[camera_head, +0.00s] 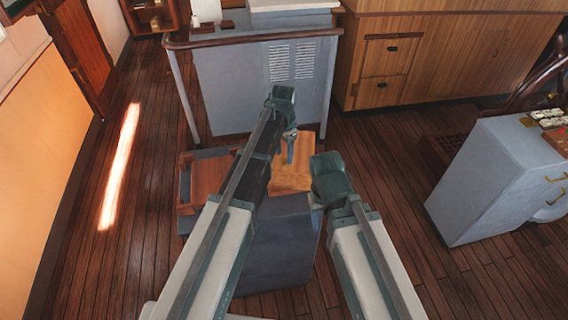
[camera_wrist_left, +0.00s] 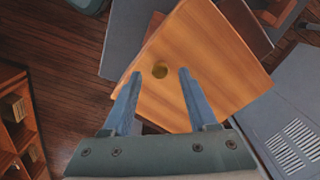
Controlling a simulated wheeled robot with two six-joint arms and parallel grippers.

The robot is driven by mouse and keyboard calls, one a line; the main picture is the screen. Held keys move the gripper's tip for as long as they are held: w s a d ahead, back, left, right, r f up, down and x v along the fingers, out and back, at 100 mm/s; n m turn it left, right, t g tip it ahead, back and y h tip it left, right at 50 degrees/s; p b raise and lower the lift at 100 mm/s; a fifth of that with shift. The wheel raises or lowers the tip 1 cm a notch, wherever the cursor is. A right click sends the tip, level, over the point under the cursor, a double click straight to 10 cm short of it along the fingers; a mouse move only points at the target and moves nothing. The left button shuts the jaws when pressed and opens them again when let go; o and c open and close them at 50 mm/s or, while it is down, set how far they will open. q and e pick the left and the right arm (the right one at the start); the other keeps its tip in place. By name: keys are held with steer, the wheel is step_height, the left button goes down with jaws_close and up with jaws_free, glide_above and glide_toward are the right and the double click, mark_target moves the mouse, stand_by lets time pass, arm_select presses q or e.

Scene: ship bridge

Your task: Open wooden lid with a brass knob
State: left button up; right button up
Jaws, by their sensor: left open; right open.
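The wooden lid (camera_head: 300,174) is a light brown panel on a dark grey box, partly hidden by my arms in the head view. My left gripper (camera_head: 290,158) points down over the lid.
A reddish-brown wooden panel (camera_head: 209,176) is at the box's left side. A grey console (camera_head: 240,85) stands behind, wooden drawers (camera_head: 385,65) are at the back right and a grey cabinet (camera_head: 490,175) is at the right. Plank floor (camera_head: 130,235) is free at the left.

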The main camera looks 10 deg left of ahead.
arm_select(q)
steer(key=shift+f+b, duration=0.4)
steer(key=shift+f, duration=0.4)
jaws_close()
stand_by(0.9)
